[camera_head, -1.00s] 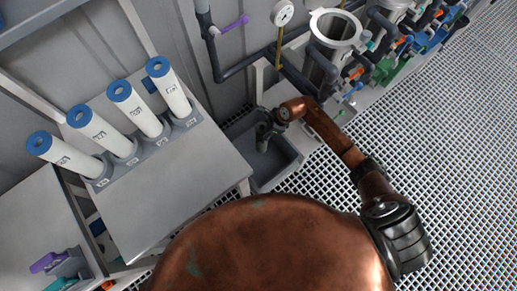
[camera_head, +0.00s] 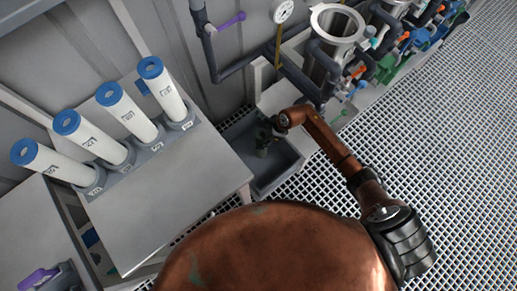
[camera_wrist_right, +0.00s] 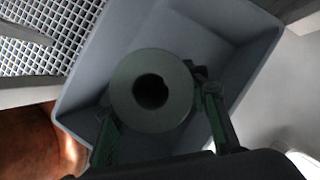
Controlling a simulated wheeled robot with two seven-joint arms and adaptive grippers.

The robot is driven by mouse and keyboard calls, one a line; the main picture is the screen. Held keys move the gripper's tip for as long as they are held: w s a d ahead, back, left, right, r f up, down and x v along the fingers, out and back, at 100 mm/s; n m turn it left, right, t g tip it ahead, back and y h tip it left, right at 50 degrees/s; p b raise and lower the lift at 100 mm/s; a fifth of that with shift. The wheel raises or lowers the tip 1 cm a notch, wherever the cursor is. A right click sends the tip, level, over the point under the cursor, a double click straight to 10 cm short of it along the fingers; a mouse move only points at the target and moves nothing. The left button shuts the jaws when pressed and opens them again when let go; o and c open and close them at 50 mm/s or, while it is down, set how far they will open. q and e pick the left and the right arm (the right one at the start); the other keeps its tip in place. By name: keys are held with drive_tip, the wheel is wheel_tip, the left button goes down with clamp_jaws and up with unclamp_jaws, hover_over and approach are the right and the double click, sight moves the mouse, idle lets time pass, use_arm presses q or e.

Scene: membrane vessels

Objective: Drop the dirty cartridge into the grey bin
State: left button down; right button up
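The dirty cartridge (camera_wrist_right: 128,92) is seen end-on in the right wrist view, as a dull grey-green round with a dark hole. It sits between the two fingers of my right gripper (camera_wrist_right: 160,115), which look closed against its sides. The grey bin (camera_wrist_right: 240,48) lies behind and below it. In the head view my right gripper (camera_head: 265,138) is over the grey bin (camera_head: 286,169), and the dark cartridge is small and partly hidden there. Whether it touches the bin floor I cannot tell. My left gripper is not in view.
Several white cartridges with blue caps (camera_head: 122,104) stand tilted in a grey rack on the table (camera_head: 185,185) left of the bin. Pipes (camera_head: 235,68) and an open metal vessel (camera_head: 335,42) are behind it. Grating floor (camera_head: 440,150) lies clear at right.

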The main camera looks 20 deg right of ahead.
drive_tip(key=o, duration=0.6)
drive_tip(key=shift+c, duration=0.2)
drive_tip(key=s+d+r, duration=0.1)
drive_tip(key=s+d, duration=0.1)
drive_tip(key=d, duration=0.4)
drive_tip(key=s+d+r, duration=0.1)
drive_tip(key=s+d, duration=0.2)
drive_tip(key=d, duration=0.3)
drive_tip(key=shift+s+r, duration=0.3)
drive_tip(key=shift+r, duration=0.05)
